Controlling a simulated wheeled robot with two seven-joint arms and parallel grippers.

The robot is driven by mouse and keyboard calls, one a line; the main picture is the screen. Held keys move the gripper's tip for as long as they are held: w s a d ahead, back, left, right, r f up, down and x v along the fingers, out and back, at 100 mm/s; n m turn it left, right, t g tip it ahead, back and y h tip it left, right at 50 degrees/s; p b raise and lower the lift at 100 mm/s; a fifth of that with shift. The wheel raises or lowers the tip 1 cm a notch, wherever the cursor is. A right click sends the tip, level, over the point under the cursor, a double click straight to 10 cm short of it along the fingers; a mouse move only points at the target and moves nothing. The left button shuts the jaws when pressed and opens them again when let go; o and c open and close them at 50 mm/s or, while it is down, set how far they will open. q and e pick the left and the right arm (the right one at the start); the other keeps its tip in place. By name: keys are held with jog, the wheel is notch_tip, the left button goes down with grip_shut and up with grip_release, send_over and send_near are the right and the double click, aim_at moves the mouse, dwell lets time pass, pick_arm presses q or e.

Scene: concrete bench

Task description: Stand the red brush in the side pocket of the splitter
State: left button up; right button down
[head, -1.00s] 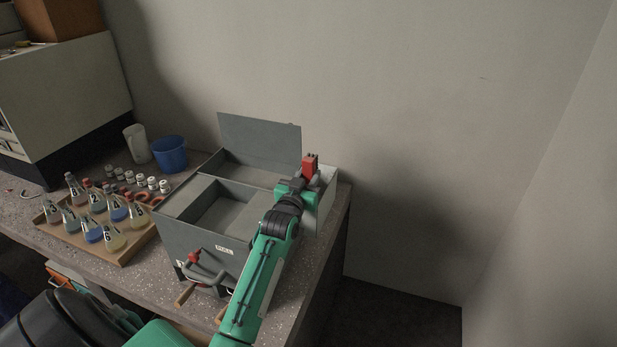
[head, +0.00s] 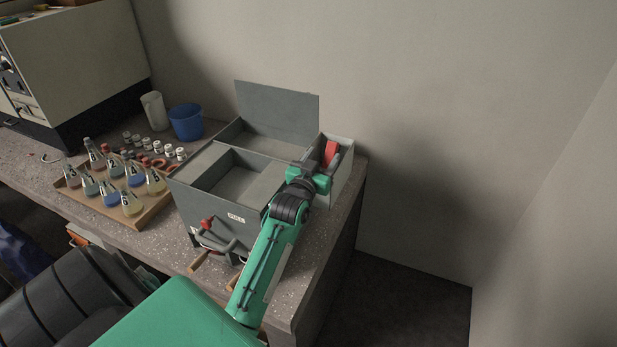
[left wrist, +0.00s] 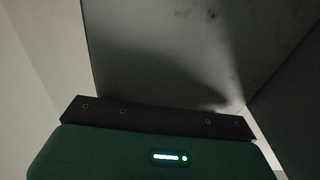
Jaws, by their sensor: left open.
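The splitter is a grey box (head: 200,210) on the bench with its lid raised. Its side pocket (head: 344,175) is a narrow open compartment on the right side. The red brush (head: 331,152) shows its red part inside the pocket, tilted a little; its lower part is hidden by the pocket and gripper. My left gripper (head: 325,169) is open at the pocket's mouth, close to the brush; I cannot tell whether they touch. The left wrist view shows only my gripper body against a blurred grey surface. My right gripper is not in view.
A wooden tray (head: 100,222) of numbered flasks stands left of the splitter, with small white-capped jars behind it. A blue cup (head: 186,121) and a white beaker (head: 154,111) stand farther back. The bench ends just right of the splitter.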

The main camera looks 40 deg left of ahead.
pick_arm(q)
jog(key=b+v, duration=0.1)
jog(key=v, duration=0.9)
jog(key=shift+s+a+r, duration=0.15)
jog(key=shift+s+r, duration=0.15)
jog(key=shift+r, duration=0.2)
